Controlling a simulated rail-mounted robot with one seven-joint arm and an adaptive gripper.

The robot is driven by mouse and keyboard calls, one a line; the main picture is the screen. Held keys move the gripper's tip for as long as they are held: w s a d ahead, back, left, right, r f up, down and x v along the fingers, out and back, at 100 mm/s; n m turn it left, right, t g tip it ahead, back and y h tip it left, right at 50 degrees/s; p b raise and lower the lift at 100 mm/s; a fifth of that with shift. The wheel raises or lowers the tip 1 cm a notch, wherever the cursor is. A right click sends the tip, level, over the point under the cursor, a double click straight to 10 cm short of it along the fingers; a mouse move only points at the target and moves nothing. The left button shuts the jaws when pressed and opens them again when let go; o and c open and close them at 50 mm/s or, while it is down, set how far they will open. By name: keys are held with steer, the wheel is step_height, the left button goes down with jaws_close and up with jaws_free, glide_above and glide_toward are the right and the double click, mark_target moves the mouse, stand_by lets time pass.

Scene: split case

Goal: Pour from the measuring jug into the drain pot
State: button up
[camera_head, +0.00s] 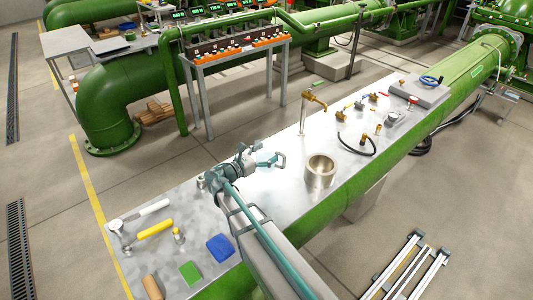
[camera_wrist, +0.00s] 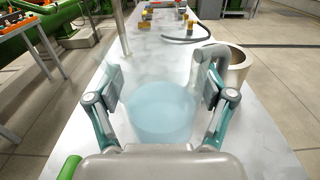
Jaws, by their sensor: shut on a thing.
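The measuring jug (camera_wrist: 160,112) is clear with a pale blue tint and sits between the fingers of my gripper (camera_wrist: 163,88) in the wrist view. My gripper is shut on it. A light grey curved handle (camera_wrist: 204,58) shows on its right side. The jug looks about upright; I cannot tell whether it touches the bench. In the head view my gripper (camera_head: 262,162) is over the bench, left of the drain pot, and the clear jug is hard to make out. The drain pot (camera_head: 320,171) is a beige metal cylinder, open at the top, standing on the bench.
A brass tap on a stand (camera_head: 308,105) rises behind the pot. A black hose (camera_head: 358,147) and several small fittings lie farther right on the metal bench (camera_head: 285,180). A hammer (camera_head: 125,228), a yellow-handled tool (camera_head: 155,229), and blue (camera_head: 220,248) and green (camera_head: 190,273) items lie front left.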

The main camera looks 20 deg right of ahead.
steer(key=shift+d, duration=0.1)
steer(key=s+d+r+m+g, duration=0.1)
steer(key=s+d, duration=0.3)
steer(key=d, duration=0.4)
steer(key=s+d+r+m+g, duration=0.1)
steer(key=s+d+r+g, duration=0.1)
steer(key=s+d, duration=0.3)
steer(key=s+d+r+g, duration=0.1)
steer(key=s+d+r, duration=0.2)
steer(key=d, duration=0.9)
steer(key=shift+s+r+m+h, duration=0.25)
steer(key=shift+s+m+h, duration=0.15)
steer(key=shift+s, duration=0.3)
steer(key=shift+s+d+f+g, duration=0.3)
steer(key=shift+s+d+f, duration=0.4)
steer(key=shift+s, duration=0.15)
steer(key=s+f, duration=0.4)
steer(key=f, duration=0.5)
steer(key=shift+s, duration=0.4)
steer(key=shift+a, duration=0.15)
steer(key=w+a+r+n+t+h, duration=0.2)
steer(key=w+r+n, duration=0.3)
steer(key=n, duration=0.5)
steer(key=shift+a+r+t+h, duration=0.15)
steer(key=shift+t+h, duration=0.25)
steer(key=shift+h, duration=0.1)
